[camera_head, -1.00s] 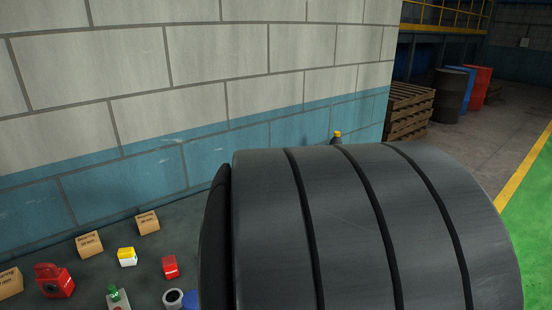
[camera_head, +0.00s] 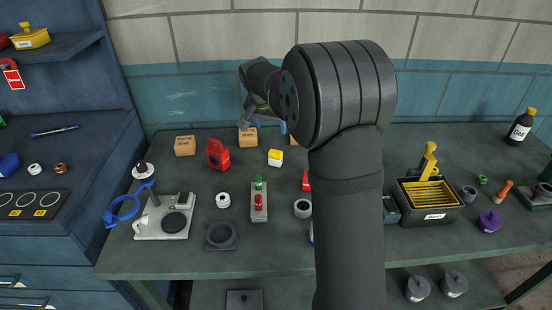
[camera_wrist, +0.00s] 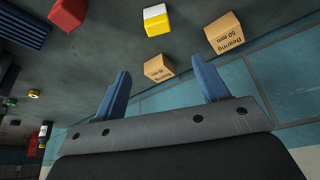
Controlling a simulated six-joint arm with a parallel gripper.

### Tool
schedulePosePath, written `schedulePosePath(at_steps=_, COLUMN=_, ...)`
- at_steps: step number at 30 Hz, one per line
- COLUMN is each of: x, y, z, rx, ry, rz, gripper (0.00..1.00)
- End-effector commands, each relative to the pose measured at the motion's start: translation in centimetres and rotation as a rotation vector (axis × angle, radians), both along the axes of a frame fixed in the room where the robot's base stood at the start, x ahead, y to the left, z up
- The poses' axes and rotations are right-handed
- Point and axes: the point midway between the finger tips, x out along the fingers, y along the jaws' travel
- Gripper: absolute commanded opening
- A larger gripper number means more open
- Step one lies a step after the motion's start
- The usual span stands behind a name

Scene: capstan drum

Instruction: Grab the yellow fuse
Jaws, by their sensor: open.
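The yellow fuse (camera_head: 275,157), a small block with a yellow part and a white part, stands on the bench left of my arm in the head view. In the wrist view the yellow fuse (camera_wrist: 157,22) is near the top, beyond the fingertips. My gripper (camera_wrist: 164,78) shows two blue fingers spread apart with nothing between them. In the head view my gripper (camera_head: 246,112) is above the back of the bench, near the wall, behind the fuse and to its left. It is partly hidden by my wrist.
Cardboard bearing boxes (camera_head: 185,145) stand along the back wall, with one (camera_wrist: 159,68) close to the fingers in the wrist view. A red block (camera_head: 305,181) and a red object (camera_head: 217,154) flank the fuse. A two-button box (camera_head: 259,201) stands in front.

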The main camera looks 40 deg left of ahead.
Motion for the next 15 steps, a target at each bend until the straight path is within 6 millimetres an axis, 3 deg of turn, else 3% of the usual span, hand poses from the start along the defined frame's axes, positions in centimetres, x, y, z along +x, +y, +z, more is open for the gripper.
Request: schedulePosePath(at_steps=15, x=3.6, y=1.2, z=-9.6, rx=-0.001, ry=0.002, rz=-0.001, gripper=0.67)
